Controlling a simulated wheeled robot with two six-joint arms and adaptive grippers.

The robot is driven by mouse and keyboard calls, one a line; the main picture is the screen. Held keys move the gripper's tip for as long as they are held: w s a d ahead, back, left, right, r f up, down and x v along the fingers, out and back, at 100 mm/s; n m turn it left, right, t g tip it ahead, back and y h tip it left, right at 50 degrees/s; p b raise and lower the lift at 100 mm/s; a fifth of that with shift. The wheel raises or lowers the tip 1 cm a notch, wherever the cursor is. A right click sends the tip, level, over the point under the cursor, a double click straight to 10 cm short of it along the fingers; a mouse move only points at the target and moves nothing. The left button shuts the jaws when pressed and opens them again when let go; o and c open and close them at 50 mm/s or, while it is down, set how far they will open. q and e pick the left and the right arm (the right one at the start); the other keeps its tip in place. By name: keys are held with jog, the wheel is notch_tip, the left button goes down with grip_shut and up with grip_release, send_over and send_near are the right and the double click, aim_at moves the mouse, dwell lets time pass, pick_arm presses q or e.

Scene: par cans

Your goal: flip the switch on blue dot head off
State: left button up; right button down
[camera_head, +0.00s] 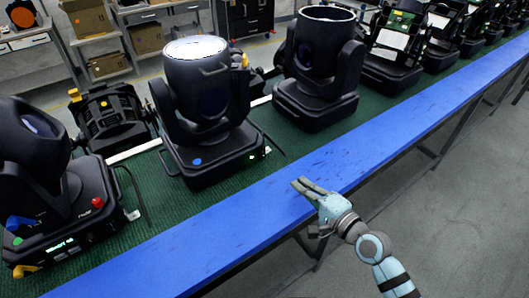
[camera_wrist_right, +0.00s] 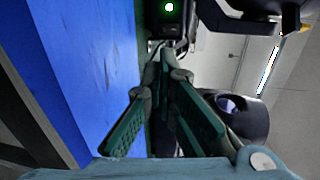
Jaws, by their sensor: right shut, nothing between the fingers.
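The blue dot head is a black moving-head light (camera_head: 205,100) with a pale round top. Its base carries a round blue dot (camera_head: 197,161) on the front face. My left gripper is not in view.
A blue strip (camera_head: 300,195) runs along the front of the green bench top. Another black head with a red dot (camera_head: 97,202) stands at the left, and one more (camera_head: 318,65) stands behind to the right. Grey floor (camera_head: 460,200) lies open at the right.

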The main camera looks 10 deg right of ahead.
aim_at(264, 156)
jog(key=shift+d, duration=0.15)
jog(key=shift+s+a+r, duration=0.2)
jog(key=shift+s+r, duration=0.05)
jog(key=shift+s, duration=0.15)
jog(key=shift+s+a+r, duration=0.1)
jog(key=shift+w+a, duration=0.15)
jog(key=shift+w, duration=0.05)
jog(key=b+x, duration=0.1)
jog(key=x, duration=1.3)
jog(key=shift+f+b, duration=0.2)
jog(key=shift+b, duration=0.2)
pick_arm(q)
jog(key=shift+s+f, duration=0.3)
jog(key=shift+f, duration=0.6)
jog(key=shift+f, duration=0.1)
pick_arm(e)
jog(key=shift+s, duration=0.1)
